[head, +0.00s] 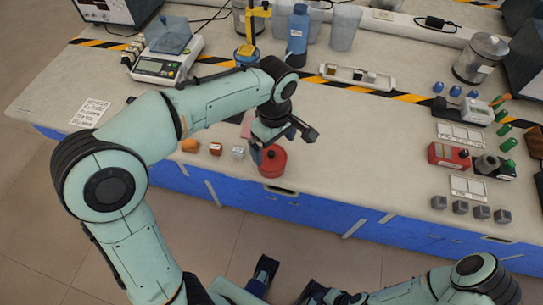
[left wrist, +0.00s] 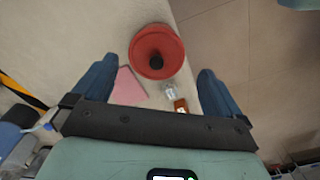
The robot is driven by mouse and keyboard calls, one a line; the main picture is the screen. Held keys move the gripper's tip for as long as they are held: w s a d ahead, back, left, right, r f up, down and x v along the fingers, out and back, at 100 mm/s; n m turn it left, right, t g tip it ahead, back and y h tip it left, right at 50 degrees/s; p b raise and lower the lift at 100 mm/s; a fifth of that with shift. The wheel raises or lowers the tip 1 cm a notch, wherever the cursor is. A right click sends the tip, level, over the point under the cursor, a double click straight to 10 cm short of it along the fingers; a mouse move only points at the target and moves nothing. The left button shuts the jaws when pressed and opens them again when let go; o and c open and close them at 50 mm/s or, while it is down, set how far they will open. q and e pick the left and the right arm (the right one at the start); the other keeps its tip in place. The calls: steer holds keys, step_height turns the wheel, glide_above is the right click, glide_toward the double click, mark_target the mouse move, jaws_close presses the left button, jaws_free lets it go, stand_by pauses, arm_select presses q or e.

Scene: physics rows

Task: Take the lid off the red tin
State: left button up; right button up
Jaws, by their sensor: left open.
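The round red tin (head: 271,164) stands near the front edge of the bench in the head view. Its red lid, with a dark knob in the middle, faces the camera in the left wrist view (left wrist: 157,42). The lid sits on the tin. My left gripper (head: 281,143) is open above the tin and partly covers it in the head view. In the left wrist view its two blue fingers (left wrist: 155,85) are spread, with the tin beyond them and nothing between the tips. My right gripper (head: 295,286) is low at the bottom of the head view, partly cut off.
An orange block (head: 190,146), a brown cube (head: 215,149) and a silver cube (head: 237,153) stand left of the tin. A pink sheet (left wrist: 128,87) lies close by. A blue bottle (head: 298,35) and a scale (head: 160,65) stand behind.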

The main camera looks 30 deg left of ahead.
mark_target(273, 155)
arm_select(q)
steer(key=f, duration=0.4)
steer(key=f+b, duration=0.1)
steer(key=f, duration=0.1)
steer(key=shift+w+a, duration=0.2)
steer(key=shift+w, duration=0.05)
steer(key=c, duration=0.7)
